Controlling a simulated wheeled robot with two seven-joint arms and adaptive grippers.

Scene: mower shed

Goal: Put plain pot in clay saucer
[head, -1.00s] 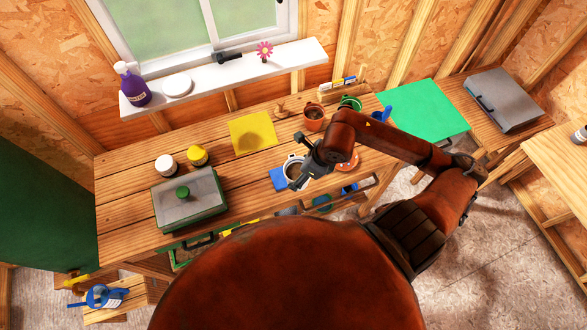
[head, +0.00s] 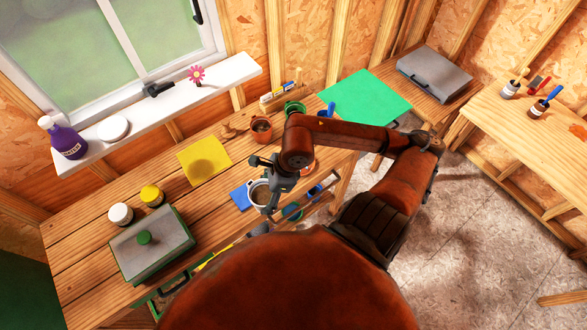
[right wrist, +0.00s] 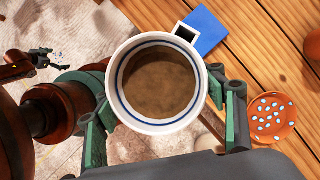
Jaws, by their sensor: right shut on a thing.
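My right gripper (head: 270,182) is shut on a white pot (head: 259,194) with blue rings and brown contents. In the right wrist view the pot (right wrist: 158,83) sits upright between the fingers, with a square handle at its upper right. It overlaps a blue mat (head: 239,196); its exact height above the bench is unclear. The clay saucer (right wrist: 272,117), orange with pale dots, lies to the pot's right and shows partly behind my arm in the head view (head: 308,168). A terracotta pot (head: 261,129) with dark contents stands farther back. A dark gripper-like part (right wrist: 42,58), apparently my left, is small and unclear.
The wooden bench (head: 90,215) carries a green-grey box (head: 150,250), white and yellow jars, and a yellow mat (head: 203,160). An open drawer (head: 318,200) juts out below the front edge. A green mat (head: 365,98) lies at the right.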

